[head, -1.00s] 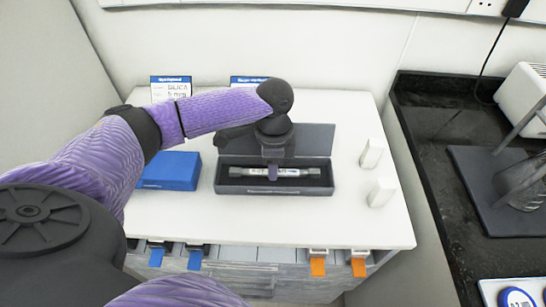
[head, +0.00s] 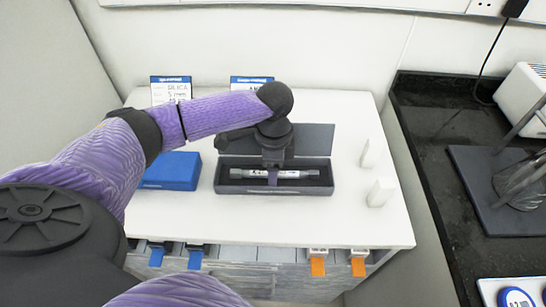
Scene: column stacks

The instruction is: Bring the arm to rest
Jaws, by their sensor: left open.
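My left arm comes in from the left across the white table top. My left gripper (head: 273,178) points down over an open dark grey case (head: 225,187). A silver column (head: 310,174) with a pale label lies lengthwise in the case. The gripper is open, at the middle of the column, and hides a part of it. From this angle I cannot tell whether the fingers touch it. The case lid (head: 315,140) stands raised behind. My right gripper is not in view.
A closed blue case (head: 172,172) lies left of the open case. Two small white blocks (head: 381,191) stand on the right. Two blue-topped cards (head: 171,88) stand at the back. Blue and orange tabs (head: 318,266) hang at the front edge. A dark counter (head: 430,150) lies right.

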